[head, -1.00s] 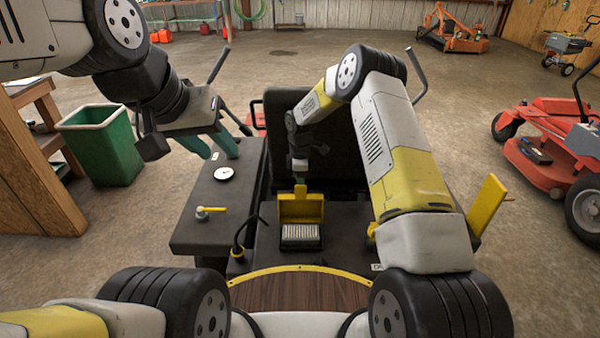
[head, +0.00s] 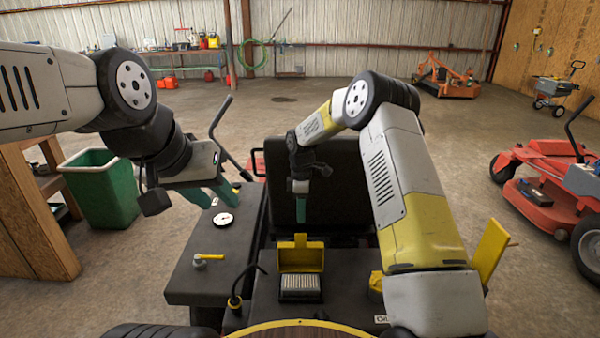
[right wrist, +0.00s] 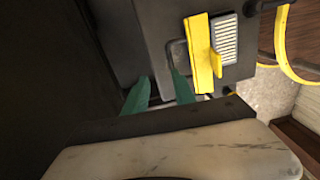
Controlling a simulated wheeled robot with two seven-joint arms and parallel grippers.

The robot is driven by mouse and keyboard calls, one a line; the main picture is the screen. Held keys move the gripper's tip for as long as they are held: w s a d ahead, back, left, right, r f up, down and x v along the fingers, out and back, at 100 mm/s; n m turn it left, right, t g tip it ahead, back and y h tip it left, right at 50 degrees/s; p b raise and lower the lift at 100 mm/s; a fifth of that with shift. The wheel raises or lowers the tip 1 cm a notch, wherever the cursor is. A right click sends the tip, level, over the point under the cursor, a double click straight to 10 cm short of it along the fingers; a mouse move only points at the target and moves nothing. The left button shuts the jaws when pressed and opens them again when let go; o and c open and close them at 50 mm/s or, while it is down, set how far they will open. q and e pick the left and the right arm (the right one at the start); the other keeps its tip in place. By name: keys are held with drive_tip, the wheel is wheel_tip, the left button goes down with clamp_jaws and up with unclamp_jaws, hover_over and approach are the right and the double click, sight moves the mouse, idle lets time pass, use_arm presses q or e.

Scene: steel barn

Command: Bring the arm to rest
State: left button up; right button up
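My right gripper (head: 300,208) hangs above and behind the open yellow lid (head: 301,253), clear of it, with the black seat back behind. In the right wrist view its two teal fingers (right wrist: 158,88) are apart with nothing between them. The yellow lid (right wrist: 202,52) stands up beside a pale ribbed block (head: 300,284) in its housing. My left gripper (head: 212,195) is over the far left part of the black deck, close to a round white dial (head: 223,219). Its teal fingers are spread and look empty; whether they touch the deck is unclear.
A yellow-handled valve (head: 209,259) and a black curved hose (head: 240,285) stand on the black deck (head: 190,285). A yellow knob (head: 376,282) and yellow upright plate (head: 490,249) are at right. A green bin (head: 103,190) and red mower (head: 545,190) stand on the floor beyond.

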drive_tip(key=s+d+r+m+t, duration=0.1)
drive_tip(key=s+d+r+m, duration=0.25)
drive_tip(key=r, duration=0.45)
drive_tip(key=s+d+r+m+t, duration=0.1)
drive_tip(key=s+d+r+m, duration=0.15)
drive_tip(key=s+r, duration=0.4)
drive_tip(key=s+d+r+m+t, duration=0.1)
drive_tip(key=s+d+r+m, duration=0.15)
drive_tip(key=r, duration=0.75)
drive_tip(key=s+d+r+m+t, duration=0.1)
drive_tip(key=s+m, duration=0.1)
drive_tip(key=s, duration=0.5)
drive_tip(key=s+d+r+m+t+y, duration=0.1)
drive_tip(key=s+d+r+m, duration=0.1)
drive_tip(key=s, duration=0.5)
drive_tip(key=s+d+r+m+t+y, duration=0.1)
drive_tip(key=s+m, duration=0.3)
drive_tip(key=s, duration=0.4)
drive_tip(key=shift+d+r+t, duration=0.15)
drive_tip(key=shift+d+t, duration=0.25)
drive_tip(key=shift+d, duration=0.2)
drive_tip(key=shift+m, duration=0.25)
